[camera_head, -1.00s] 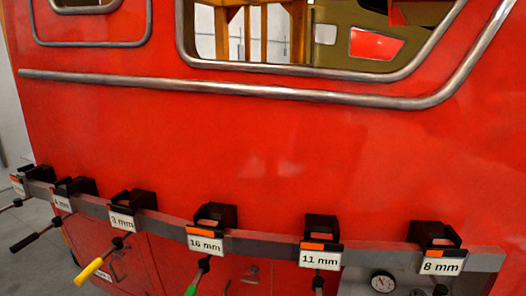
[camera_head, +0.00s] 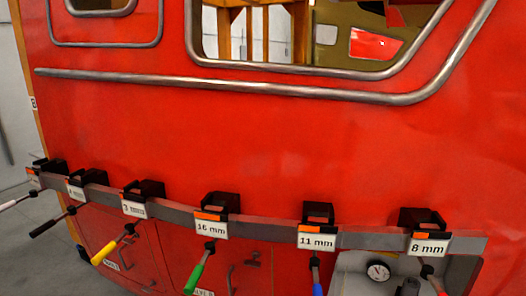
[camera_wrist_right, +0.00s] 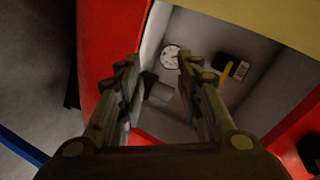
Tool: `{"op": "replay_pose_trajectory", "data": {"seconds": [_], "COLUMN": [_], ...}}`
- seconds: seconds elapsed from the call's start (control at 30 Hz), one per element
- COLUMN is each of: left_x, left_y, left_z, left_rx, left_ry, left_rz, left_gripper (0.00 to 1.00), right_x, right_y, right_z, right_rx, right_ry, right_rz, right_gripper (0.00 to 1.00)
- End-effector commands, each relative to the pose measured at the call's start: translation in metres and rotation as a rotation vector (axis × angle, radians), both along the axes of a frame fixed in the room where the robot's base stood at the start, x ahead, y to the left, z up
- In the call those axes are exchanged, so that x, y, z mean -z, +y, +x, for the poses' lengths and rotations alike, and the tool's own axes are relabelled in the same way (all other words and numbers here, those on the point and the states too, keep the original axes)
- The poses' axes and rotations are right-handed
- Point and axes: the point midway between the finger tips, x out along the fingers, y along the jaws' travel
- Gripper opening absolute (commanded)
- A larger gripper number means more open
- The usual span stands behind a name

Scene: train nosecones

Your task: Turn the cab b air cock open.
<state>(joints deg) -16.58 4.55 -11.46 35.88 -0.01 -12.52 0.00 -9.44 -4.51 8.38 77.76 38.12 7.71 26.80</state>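My right gripper (camera_wrist_right: 158,66) is open in the right wrist view, its two fingers spread in front of a grey recess (camera_wrist_right: 275,62) in the red body. A grey cylindrical fitting with a dark end (camera_wrist_right: 158,90) shows between the fingers, apart from them as far as I can tell. Right of the fingers is a black fitting with a yellow lever (camera_wrist_right: 224,92) and a small label plate. The label is too small to read, so I cannot tell which fitting is the cab b air cock. Neither gripper shows in the head view.
A round gauge (camera_wrist_right: 171,56) sits in the recess, and it also shows in the head view (camera_head: 378,271). A grey rail (camera_head: 265,231) with several labelled, coloured-handled tools crosses the red cab front (camera_head: 270,140). Red panels lie below it.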

Motion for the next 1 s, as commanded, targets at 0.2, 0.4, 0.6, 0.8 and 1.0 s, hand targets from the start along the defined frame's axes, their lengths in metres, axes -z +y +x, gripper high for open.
{"op": "replay_pose_trajectory", "data": {"seconds": [0.2, 0.4, 0.6, 0.8, 1.0], "left_x": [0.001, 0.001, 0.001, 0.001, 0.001], "left_y": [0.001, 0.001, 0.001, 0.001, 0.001], "left_z": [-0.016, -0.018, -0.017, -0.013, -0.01], "left_rx": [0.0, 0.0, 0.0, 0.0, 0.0], "left_ry": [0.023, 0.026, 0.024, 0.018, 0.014], "left_rz": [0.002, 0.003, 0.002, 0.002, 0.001], "left_gripper": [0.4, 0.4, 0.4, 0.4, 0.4], "right_x": [0.111, 0.216, 0.288, 0.319, 0.325], "right_y": [0.048, 0.078, 0.08, 0.063, 0.054], "right_z": [-0.063, -0.172, -0.304, -0.406, -0.442], "right_rx": [-0.258, -0.588, -0.937, -1.207, -1.311], "right_ry": [0.302, 0.613, 0.883, 1.056, 1.114], "right_rz": [-0.211, -0.443, -0.645, -0.777, -0.822], "right_gripper": [0.33, 0.33, 0.33, 0.33, 0.33]}}
